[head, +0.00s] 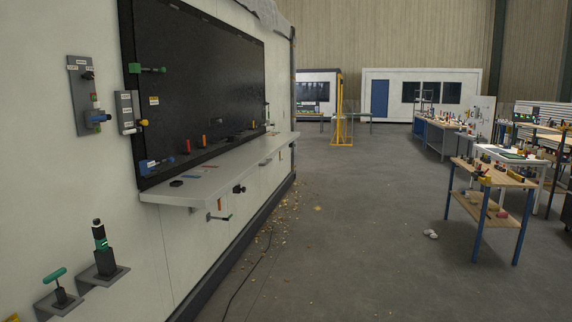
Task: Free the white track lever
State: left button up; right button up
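I cannot single out the white track lever for certain. On the white wall at left, a grey plate (77,75) carries small labels, a dark knob, a part with white, red and green bits, and a blue part (97,119) at its lower end. A second, smaller grey plate (125,111) with a label and a yellow-tipped knob (142,123) is just right of it. Lower down, an upright black and green handle (100,238) stands on a wall bracket. A green T-handle (55,276) stands on another bracket beside it. Neither of my grippers is in view.
A black panel (200,80) with green and blue latches is set in the wall above a pale shelf (215,172) with small items. A wooden workbench (490,175) stands at right. A cable (245,280) and scattered chips lie along the wall.

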aim_at(128, 131)
jog(key=i+j+u, duration=0.1)
jog(key=i+u, duration=0.7)
jog(key=i+l+u, duration=0.2)
jog(key=i+u, duration=0.2)
jog(key=i+l, duration=0.2)
jog(key=i, duration=0.2)
jog(key=i+l, duration=0.2)
jog(key=i, duration=0.15)
jog(key=z, duration=0.05)
